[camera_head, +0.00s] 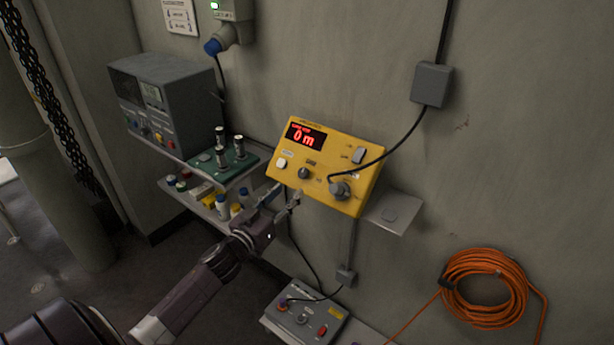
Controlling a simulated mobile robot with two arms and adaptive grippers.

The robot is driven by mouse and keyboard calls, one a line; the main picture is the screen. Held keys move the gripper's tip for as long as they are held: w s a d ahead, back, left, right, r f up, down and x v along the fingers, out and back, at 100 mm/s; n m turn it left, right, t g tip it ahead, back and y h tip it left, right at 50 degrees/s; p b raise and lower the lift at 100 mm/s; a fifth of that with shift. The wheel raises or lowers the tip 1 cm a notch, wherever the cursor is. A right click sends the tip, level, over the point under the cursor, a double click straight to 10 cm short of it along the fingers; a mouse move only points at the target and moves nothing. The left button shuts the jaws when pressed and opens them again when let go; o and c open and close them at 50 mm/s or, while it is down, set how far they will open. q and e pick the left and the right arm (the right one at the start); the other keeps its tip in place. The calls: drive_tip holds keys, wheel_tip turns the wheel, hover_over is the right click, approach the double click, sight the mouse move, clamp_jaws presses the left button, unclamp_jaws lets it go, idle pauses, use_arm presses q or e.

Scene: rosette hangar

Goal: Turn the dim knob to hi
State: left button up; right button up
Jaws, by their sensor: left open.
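A yellow control box (335,135) on the wall has a red display (305,136) that reads "0 m". A small dark knob (304,173) sits on its lower front, beside a white button (281,163). This is probably the dim knob; its label and pointer are too small to read. My left gripper (283,196) is open and empty, just below the box's lower left edge. Its fingers point up towards the box, below the dark knob; I cannot tell whether they touch the box. My right gripper is out of view.
A cable plug (340,190) sticks out of the box's lower right. A grey instrument (165,100) and a shelf with small bottles (222,207) stand to the left. A lower grey box (306,312) is below. An orange cable coil (485,290) hangs at right.

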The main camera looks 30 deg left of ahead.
sight(301, 176)
use_arm(q)
drive_tip(key=w, duration=0.2)
drive_tip(key=w+p, duration=0.1)
drive_tip(key=w, duration=0.3)
drive_tip(key=shift+w+a+r, duration=0.15)
drive_tip(key=shift+a+r, duration=0.15)
drive_tip(key=shift+w, duration=0.6)
drive_tip(key=shift+w+f, duration=0.1)
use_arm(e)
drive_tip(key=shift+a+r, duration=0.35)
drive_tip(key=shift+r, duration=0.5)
use_arm(q)
clamp_jaws()
